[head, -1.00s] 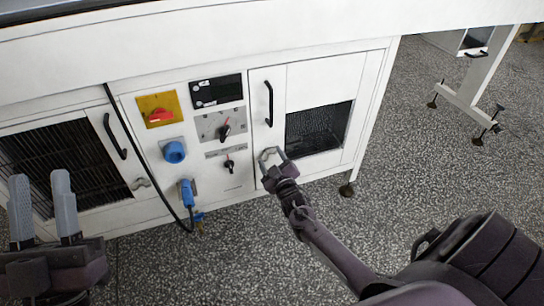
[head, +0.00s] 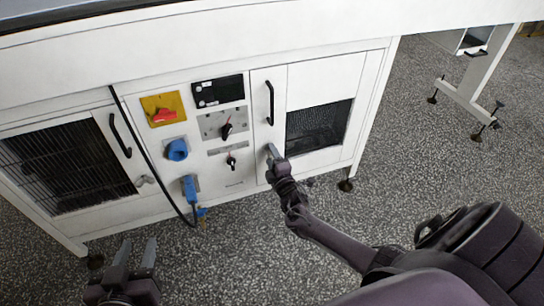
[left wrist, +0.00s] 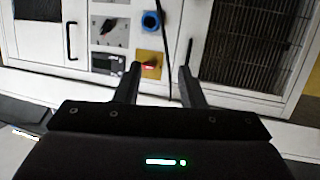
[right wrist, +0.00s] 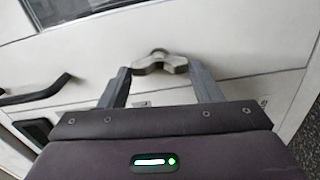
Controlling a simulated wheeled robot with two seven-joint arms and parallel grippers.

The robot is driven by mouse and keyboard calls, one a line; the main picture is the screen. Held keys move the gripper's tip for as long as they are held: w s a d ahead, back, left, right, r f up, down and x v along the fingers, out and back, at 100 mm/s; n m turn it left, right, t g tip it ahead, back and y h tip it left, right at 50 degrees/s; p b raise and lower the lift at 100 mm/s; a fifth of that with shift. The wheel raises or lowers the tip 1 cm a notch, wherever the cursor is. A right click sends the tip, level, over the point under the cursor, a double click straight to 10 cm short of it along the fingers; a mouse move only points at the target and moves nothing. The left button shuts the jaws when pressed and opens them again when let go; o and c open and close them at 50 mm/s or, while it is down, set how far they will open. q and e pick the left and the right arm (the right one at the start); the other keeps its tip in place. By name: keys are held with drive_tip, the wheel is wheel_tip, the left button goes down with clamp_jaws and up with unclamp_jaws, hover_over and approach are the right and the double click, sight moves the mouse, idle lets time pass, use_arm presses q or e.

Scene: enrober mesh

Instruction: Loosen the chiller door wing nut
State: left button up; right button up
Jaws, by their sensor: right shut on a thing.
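The metal wing nut (right wrist: 160,62) sits low on a white cabinet door (head: 318,85) with a dark mesh window, under its black handle (head: 269,103). My right gripper (head: 272,150) is shut on this wing nut, one finger at each wing, as the right wrist view shows. In the head view the gripper hides the nut. A second wing nut (head: 145,180) sits on the left mesh door (head: 108,185). My left gripper (head: 136,254) is open and empty, low in front of the cabinet. Its spread fingers show in the left wrist view (left wrist: 159,70).
Between the doors is a control panel with a red switch on a yellow plate (head: 163,110), black knobs (head: 227,130), a blue socket (head: 177,150) and a blue plug (head: 190,189) on a black cable. The speckled floor (head: 240,260) before the cabinet is clear.

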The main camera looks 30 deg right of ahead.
use_arm(q)
drive_tip(key=shift+s+f+g, duration=0.25)
drive_tip(key=shift+f+g, duration=0.05)
drive_tip(key=shift+f, duration=0.25)
drive_tip(key=shift+s+f+g, duration=0.25)
drive_tip(key=shift+f+g, duration=0.05)
drive_tip(key=shift+f, duration=0.25)
use_arm(e)
drive_tip(key=shift+n, duration=0.6)
drive_tip(key=o, duration=1)
drive_tip(key=shift+s, duration=0.2)
use_arm(q)
drive_tip(key=s+a+f+g+y+p, duration=0.2)
drive_tip(key=s+a+f+g+y, duration=0.1)
drive_tip(key=s+f+g, duration=0.4)
wheel_tip(320, 180, down, 4)
drive_tip(key=shift+s+a+r+p, duration=0.15)
drive_tip(key=shift+s+r+p, duration=0.2)
drive_tip(key=shift+s, duration=0.9)
use_arm(e)
drive_tip(key=v, duration=0.7)
drive_tip(key=shift+s, duration=0.2)
